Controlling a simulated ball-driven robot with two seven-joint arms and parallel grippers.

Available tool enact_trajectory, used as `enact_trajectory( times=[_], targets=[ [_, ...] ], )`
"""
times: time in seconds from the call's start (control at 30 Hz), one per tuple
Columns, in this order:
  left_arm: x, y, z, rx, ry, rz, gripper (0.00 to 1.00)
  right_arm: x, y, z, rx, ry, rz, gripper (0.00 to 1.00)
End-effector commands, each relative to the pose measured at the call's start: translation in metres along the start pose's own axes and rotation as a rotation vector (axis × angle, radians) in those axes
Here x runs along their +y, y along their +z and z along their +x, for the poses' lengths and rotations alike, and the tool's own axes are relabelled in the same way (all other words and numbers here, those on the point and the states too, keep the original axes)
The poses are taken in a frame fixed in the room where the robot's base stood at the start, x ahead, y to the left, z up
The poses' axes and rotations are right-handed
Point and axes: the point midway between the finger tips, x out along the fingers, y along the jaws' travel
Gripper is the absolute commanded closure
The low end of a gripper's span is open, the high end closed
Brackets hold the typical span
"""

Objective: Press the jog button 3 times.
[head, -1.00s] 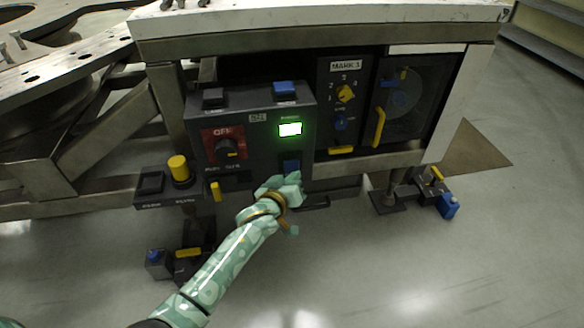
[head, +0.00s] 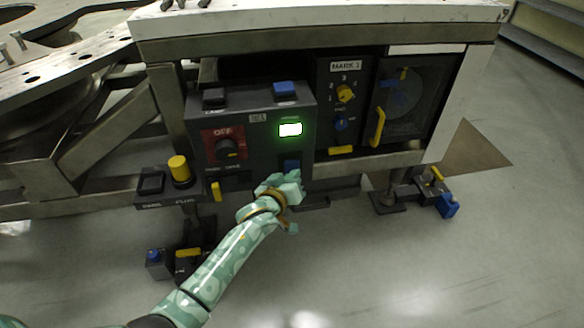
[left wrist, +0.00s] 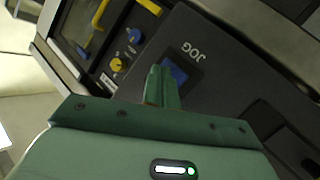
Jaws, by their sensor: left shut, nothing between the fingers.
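The jog button (left wrist: 174,72) is a blue square on the dark control box, beside the label JOG in the left wrist view. In the head view it shows as a blue patch (head: 291,165) low on the box front, just above my gripper. My left gripper (left wrist: 163,88) is shut and empty. Its fingertips stand in front of the button and cover part of it. I cannot tell whether they touch it. In the head view the left gripper (head: 290,181) is at the lower right of the box. My right gripper is not in view.
The control box (head: 255,160) also carries a lit green window (head: 290,129), another blue button (head: 285,89) on top and a dark knob on a red plate (head: 222,146). A MARK panel (head: 340,112) and a yellow handle (head: 378,127) stand to the right. Pedal boxes sit lower.

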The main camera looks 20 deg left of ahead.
Motion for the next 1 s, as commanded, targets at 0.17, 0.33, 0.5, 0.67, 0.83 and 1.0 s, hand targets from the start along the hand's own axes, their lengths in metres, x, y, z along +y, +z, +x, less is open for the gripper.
enact_trajectory(
  times=[0.17, 0.33, 0.5, 0.67, 0.83, 1.0],
  targets=[
    [-0.0011, -0.0013, 0.0017, 0.000, 0.000, 0.000, 1.00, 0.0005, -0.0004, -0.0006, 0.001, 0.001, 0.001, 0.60],
    [-0.0012, -0.0011, 0.0016, 0.000, 0.000, 0.000, 1.00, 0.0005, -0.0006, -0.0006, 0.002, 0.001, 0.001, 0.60],
    [-0.0016, -0.0013, 0.0023, 0.000, -0.001, 0.000, 1.00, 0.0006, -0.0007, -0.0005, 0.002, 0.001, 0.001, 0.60],
    [-0.0025, -0.0018, 0.0037, -0.001, -0.001, 0.000, 1.00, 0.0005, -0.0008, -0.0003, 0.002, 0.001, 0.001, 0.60],
    [-0.0034, -0.0027, 0.0054, -0.001, -0.001, 0.001, 1.00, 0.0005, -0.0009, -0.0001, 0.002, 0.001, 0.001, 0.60],
    [-0.0041, -0.0039, 0.0071, 0.000, 0.000, 0.001, 1.00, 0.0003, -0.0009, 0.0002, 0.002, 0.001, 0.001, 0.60]
  ],
)
